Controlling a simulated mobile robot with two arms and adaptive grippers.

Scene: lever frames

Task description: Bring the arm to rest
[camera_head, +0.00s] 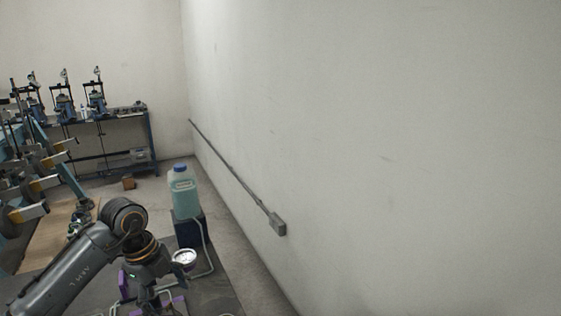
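My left arm comes in from the lower left and bends down at a dark, rounded joint. My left gripper (150,297) hangs below the wrist at the bottom edge of the head view. Purple parts show on either side of it, and its lower end is cut off by the frame. I cannot tell whether its fingers are open or shut, and nothing held shows. My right arm and gripper are not in view.
A jug of blue-green liquid (184,196) stands on a dark box (191,230) near the wall. A round white gauge (185,257) is beside the wrist. Lever frames (35,185) crowd the left. A bench (110,135) with several machines stands behind.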

